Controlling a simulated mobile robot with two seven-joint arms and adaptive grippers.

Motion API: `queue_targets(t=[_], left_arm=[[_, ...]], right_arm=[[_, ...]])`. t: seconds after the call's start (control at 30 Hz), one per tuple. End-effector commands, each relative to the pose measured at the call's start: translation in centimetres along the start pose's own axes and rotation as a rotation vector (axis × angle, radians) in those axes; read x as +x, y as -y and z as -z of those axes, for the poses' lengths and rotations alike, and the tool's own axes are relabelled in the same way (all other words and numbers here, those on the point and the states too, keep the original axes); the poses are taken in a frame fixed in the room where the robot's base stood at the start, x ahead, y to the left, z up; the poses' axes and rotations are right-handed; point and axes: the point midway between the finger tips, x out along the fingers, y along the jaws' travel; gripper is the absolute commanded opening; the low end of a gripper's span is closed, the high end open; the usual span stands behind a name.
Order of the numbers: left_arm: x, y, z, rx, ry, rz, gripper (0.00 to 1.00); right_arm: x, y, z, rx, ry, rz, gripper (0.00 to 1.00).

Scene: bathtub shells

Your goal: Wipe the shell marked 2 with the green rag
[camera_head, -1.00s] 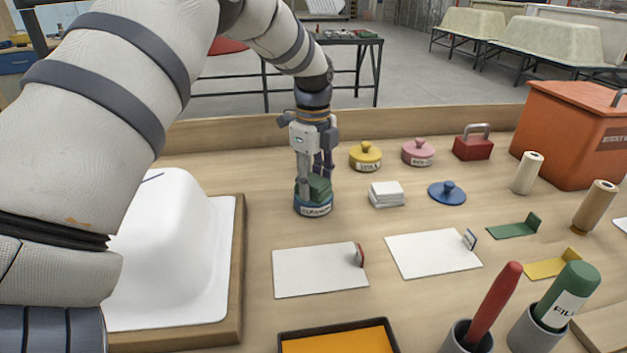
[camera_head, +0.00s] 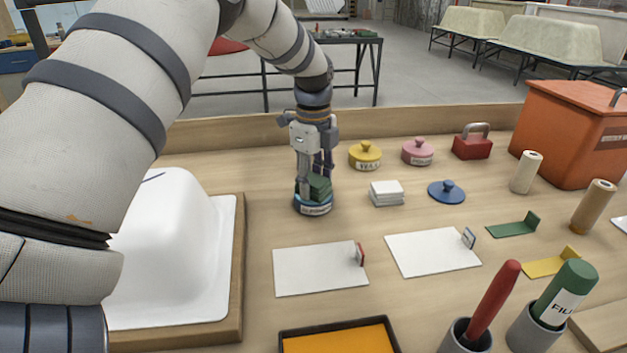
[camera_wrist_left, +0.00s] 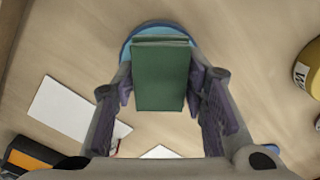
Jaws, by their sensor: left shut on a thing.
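The green rag (camera_head: 320,187) is a folded dark-green block at the blue round tin (camera_head: 314,208), whose label I cannot read. In the left wrist view the rag (camera_wrist_left: 160,78) lies between my fingers, with the tin's blue rim (camera_wrist_left: 127,50) showing behind it. My left gripper (camera_head: 316,182) points down and is shut on the rag, still at the tin. A white shell (camera_head: 185,255) sits on a wooden-edged board at the left, partly hidden by my left arm. I see no readable number 2 on it. My right gripper is out of view.
Two white sheets with small upright tags, a red one (camera_head: 318,282) and a blue one (camera_head: 425,262), lie in front. Yellow (camera_head: 365,158) and pink (camera_head: 418,153) tins, white folded cloths (camera_head: 386,194), a blue lid (camera_head: 447,192) and an orange box (camera_head: 570,130) stand to the right.

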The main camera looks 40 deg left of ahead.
Motion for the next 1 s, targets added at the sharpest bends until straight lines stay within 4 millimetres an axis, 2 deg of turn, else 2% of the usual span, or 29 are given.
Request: queue_targets(t=[0.07, 0.7, 1.0], left_arm=[[0.0, -0.1, 0.0, 0.0, -0.001, -0.004, 0.17], [-6.7, 0.0, 0.0, 0.0, 0.0, 0.002, 0.17], [-7.0, 0.0, 0.0, 0.0, 0.0, -0.002, 0.17]], right_arm=[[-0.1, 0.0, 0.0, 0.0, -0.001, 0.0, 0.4], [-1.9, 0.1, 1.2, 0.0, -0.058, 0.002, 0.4], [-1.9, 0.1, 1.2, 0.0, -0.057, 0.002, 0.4]])
